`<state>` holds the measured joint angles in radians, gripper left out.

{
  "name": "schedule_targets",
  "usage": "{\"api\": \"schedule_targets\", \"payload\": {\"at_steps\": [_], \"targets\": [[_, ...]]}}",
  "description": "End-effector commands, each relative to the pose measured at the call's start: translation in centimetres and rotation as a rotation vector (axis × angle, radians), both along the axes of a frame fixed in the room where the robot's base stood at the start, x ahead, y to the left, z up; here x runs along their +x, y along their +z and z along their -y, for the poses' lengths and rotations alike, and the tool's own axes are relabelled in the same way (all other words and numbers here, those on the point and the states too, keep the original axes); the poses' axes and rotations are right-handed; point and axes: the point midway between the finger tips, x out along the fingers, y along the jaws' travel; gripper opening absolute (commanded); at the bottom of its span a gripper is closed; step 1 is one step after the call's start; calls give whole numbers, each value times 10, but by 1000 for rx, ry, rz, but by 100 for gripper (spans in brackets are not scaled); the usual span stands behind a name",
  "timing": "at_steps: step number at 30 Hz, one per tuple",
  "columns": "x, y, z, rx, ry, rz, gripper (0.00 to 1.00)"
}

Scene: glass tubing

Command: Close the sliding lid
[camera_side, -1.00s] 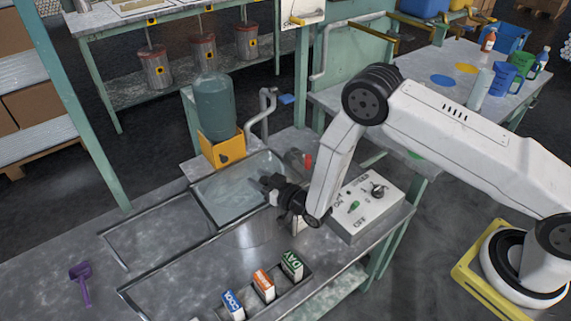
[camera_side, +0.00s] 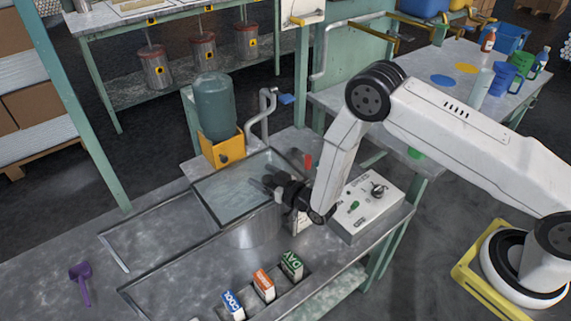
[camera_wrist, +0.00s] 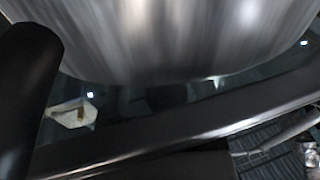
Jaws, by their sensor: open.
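In the side view, a framed square panel (camera_side: 230,188) with a grey, glassy surface lies at the middle of the steel bench; I cannot tell for certain whether it is the sliding lid. A round, shiny metal vessel (camera_side: 253,228) shows at its front edge. My gripper (camera_side: 270,186) is at the panel's right side, with its dark fingers over the edge; the jaws are open and contact is unclear. In the wrist view, a large curved shiny metal surface (camera_wrist: 170,35) fills the top. A dark finger (camera_wrist: 25,90) shows at left and a dark bar (camera_wrist: 190,128) crosses below.
A control box (camera_side: 365,207) stands right of my gripper. A yellow stand (camera_side: 222,150) with a large bottle (camera_side: 215,105) is behind the panel. Several small cartons (camera_side: 264,284) stand in front. A purple scoop (camera_side: 82,280) lies at left. The recessed bench area left is empty.

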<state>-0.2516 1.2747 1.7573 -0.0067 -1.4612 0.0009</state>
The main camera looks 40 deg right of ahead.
Motion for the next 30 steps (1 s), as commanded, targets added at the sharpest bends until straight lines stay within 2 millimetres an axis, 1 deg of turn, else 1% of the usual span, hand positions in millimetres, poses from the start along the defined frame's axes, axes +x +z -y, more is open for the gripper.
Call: {"api": "schedule_targets", "payload": {"at_steps": [5,8,21,24,30], "targets": [[-5,0,1,0,2,-1,81],[-12,0,2,0,2,-1,81],[-59,-1,16,-1,-1,-3,81],[-67,-1,18,-1,-2,-2,81],[-75,0,21,0,-2,-1,81]]}}
